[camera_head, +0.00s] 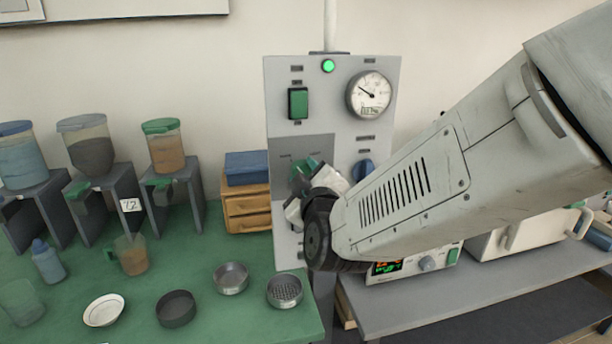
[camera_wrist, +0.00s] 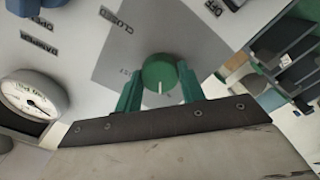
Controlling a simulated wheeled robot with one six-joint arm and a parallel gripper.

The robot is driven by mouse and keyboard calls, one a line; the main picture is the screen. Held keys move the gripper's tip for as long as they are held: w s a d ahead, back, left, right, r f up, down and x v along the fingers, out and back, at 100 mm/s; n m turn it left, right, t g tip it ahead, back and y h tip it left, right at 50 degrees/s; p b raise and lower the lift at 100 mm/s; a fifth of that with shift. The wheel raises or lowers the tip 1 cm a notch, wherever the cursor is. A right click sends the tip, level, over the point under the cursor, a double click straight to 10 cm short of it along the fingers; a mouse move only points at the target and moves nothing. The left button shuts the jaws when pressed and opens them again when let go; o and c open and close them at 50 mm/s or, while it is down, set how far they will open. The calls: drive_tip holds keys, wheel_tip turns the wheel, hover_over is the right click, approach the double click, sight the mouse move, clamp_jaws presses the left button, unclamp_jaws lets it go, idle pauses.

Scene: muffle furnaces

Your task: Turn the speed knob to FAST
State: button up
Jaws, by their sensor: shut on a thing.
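The round green speed knob (camera_wrist: 158,72) sits on a dark grey patch of the panel (camera_head: 272,100). In the wrist view its white pointer line points down the picture, toward my wrist. My gripper (camera_wrist: 160,88) has its green fingers on both sides of the knob and is shut on it. In the head view my gripper (camera_head: 303,172) is at the panel's dark patch, and the arm hides part of it. A small label (camera_wrist: 125,72) beside the knob is too faint to read surely.
A green rocker switch (camera_head: 298,103), a lit green lamp (camera_head: 328,66), a dial gauge (camera_head: 369,95) and a blue damper knob (camera_head: 362,170) share the panel. A green bench (camera_head: 220,315) with hoppers and dishes is at left. A grey table (camera_head: 400,310) with instruments is at right.

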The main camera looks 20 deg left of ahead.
drive_tip(key=shift+f+m, duration=0.1)
drive_tip(key=shift+m, duration=8)
drive_tip(key=o, duration=1)
drive_tip(key=v, duration=0.8)
drive_tip(key=shift+a, duration=0.15)
